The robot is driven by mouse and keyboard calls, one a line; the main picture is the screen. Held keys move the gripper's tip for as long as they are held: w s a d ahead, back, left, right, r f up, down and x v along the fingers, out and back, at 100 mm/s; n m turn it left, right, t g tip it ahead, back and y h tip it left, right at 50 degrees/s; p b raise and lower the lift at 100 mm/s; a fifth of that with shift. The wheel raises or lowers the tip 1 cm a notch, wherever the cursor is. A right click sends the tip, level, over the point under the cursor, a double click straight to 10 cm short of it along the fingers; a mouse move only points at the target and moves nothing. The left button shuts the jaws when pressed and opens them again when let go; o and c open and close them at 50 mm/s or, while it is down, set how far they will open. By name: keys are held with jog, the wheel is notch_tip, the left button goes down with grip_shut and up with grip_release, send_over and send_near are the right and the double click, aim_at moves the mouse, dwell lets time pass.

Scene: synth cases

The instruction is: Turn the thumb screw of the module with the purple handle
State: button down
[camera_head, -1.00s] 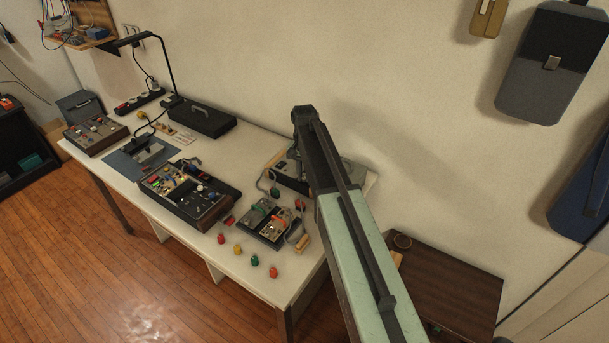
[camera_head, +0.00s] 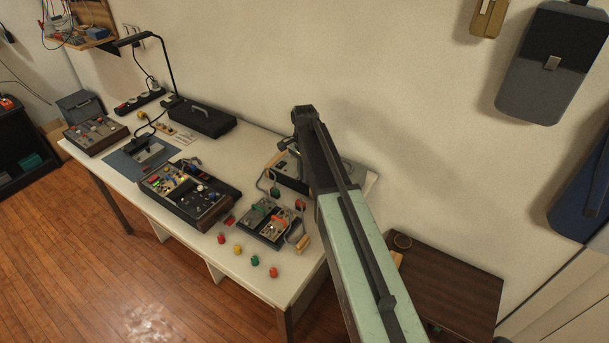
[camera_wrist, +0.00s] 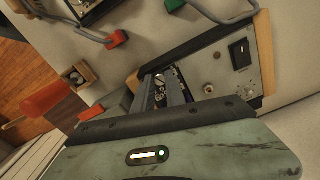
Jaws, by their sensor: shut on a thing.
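A grey case with wooden end cheeks (camera_wrist: 264,52) lies under my gripper in the wrist view; it also shows in the head view (camera_head: 292,182), partly behind my arm. Its panel has a black switch (camera_wrist: 240,54) and a small round metal knob (camera_wrist: 209,88). My gripper (camera_wrist: 161,76) reaches into a dark opening at the case's left part. Its fingers are close together on a small part, mostly hidden between them; I cannot tell for sure that it is the thumb screw.
Red (camera_wrist: 116,39) and green (camera_wrist: 174,4) plugs with grey cables lie beside the case. A red tapered piece (camera_wrist: 50,100) is at the left. In the head view, a small twin-panel unit (camera_head: 268,221), a larger control box (camera_head: 188,193) and several coloured knobs share the white table (camera_head: 262,284).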

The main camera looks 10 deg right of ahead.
dwell(0.4)
jog(key=c, duration=1.3)
grip_release()
jog(key=shift+c, duration=0.2)
notch_tip(320, 180, up, 8)
jog(key=p, duration=0.8)
jog(key=shift+f, duration=0.1)
